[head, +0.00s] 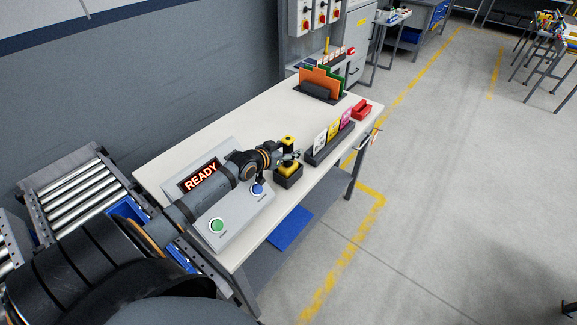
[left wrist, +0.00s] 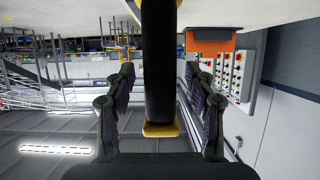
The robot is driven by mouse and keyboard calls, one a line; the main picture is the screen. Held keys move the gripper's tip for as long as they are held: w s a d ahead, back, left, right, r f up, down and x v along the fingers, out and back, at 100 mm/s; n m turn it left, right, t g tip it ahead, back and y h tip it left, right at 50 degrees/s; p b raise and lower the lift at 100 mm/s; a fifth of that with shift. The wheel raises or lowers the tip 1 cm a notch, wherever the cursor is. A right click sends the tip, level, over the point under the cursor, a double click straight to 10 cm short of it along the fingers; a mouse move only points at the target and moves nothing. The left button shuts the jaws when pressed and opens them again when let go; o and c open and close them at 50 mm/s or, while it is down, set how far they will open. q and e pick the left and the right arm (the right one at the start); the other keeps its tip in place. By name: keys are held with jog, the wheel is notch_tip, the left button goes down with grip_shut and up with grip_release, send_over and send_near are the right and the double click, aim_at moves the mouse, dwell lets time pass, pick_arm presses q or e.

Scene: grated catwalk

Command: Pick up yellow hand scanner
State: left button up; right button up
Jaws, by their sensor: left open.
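The yellow hand scanner (head: 288,141) stands upright in a dark holder (head: 288,180) on the white table, its yellow top showing above my gripper. My left gripper (head: 291,156) is at the scanner, reaching in from the left above the table. In the left wrist view, the scanner's black body (left wrist: 160,70) with a yellow end lies between the two spread fingers of my left gripper (left wrist: 160,85). A gap shows on each side, so the fingers look apart from it. Part of the scanner is hidden behind the gripper in the head view. My right gripper is not in view.
A console with a READY display (head: 199,177), a green button (head: 216,225) and a blue button (head: 257,189) lies under my left arm. A dark rack with coloured cards (head: 333,133), a red bin (head: 362,109) and an orange folder (head: 322,82) stand farther along the table (head: 262,118).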

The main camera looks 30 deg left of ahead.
pick_arm(q)
jog(key=shift+s+r, duration=0.1)
jog(key=shift+s, duration=0.1)
jog(key=shift+c, duration=0.6)
grip_shut()
